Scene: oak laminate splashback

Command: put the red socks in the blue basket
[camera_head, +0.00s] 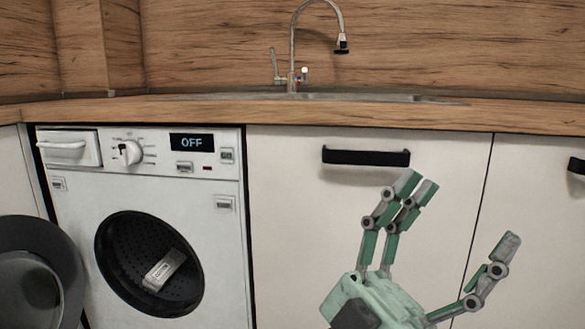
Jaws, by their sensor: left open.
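No red socks and no blue basket show in this view. My left gripper (463,216) is at the lower right, in front of the white cabinet front. Its green and grey fingers point up and are spread wide, with nothing between them. It is to the right of the washing machine (215,255) and apart from it. The machine's round drum opening (125,245) is uncovered, and a pale grey, bar-shaped item with dark marks (163,270) shows inside it. My right gripper is not in view.
The machine's round door (35,275) stands swung open at the left edge. The display (192,143) reads OFF. A black handle (366,157) is on the cabinet behind my gripper. A wooden counter (370,114) with a sink and tap (291,60) runs above.

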